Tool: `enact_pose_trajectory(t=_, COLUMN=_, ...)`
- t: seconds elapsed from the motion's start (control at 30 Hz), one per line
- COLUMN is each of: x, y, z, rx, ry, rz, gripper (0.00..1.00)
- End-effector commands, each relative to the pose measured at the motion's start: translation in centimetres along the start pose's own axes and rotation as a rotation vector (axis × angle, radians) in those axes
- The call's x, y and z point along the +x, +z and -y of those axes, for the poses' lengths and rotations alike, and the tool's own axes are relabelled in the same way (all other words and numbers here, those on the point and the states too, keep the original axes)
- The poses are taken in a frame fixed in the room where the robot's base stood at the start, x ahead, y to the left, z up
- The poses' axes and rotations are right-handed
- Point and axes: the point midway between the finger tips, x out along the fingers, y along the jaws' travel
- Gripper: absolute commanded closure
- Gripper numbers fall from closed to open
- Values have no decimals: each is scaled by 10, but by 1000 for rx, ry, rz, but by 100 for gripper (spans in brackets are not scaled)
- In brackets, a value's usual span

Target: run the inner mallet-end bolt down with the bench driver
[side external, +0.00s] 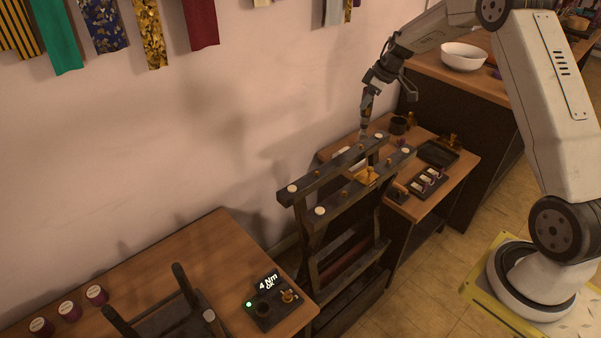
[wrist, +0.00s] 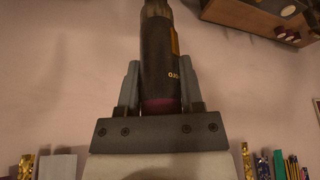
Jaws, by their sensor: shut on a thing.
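My gripper (side external: 370,88) is shut on the bench driver (side external: 365,112), which points down. In the wrist view the driver (wrist: 160,65) is dark with an orange stripe and a purple band, between the two grey fingers (wrist: 159,90). Its tip is over the far rail (side external: 335,168) of a dark wooden stand, at a small brass bolt (side external: 361,147); I cannot tell whether they touch. Another brass bolt (side external: 317,174) sits farther left on that rail. The near rail (side external: 360,184) also carries small bolts. Which bolt is the inner mallet-end one is unclear. The wrist view hides the tip.
A golden piece (side external: 366,176) lies between the rails. The display (side external: 268,282) reads "4 Nm OK" beside a green light. Behind the stand, a side table (side external: 432,208) holds a dark cup (side external: 398,125), a tray (side external: 437,153) and a rack (side external: 428,182). The left bench (side external: 150,262) has several purple jars.

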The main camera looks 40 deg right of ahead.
Motion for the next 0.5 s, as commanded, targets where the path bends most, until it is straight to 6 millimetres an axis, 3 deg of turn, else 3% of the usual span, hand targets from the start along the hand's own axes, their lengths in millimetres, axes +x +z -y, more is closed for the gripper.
enact_pose_trajectory(t=0.5, x=-21, y=-9, z=-1, rx=-1, ry=3, rz=-2, gripper=100)
